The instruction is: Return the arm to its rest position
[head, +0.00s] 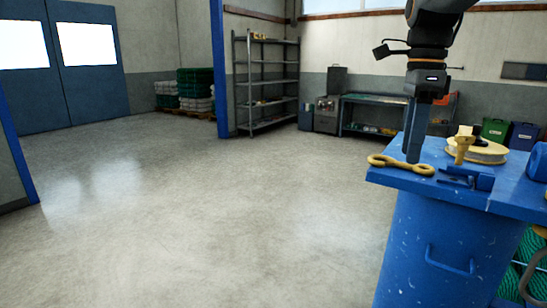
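My arm hangs in from the top right. My gripper (413,155) points down over the near left part of a blue bench top (400,178). Its fingers show edge-on, as one dark blue-grey bar, so the gap between them is hidden. The fingertips are just beside or over a yellow tool with ringed ends (388,162) that lies on the bench's left edge. I cannot tell whether they touch it.
A metal shelf (268,85) and a workbench (372,115) stand at the back. The grey floor (200,200) on the left is clear.

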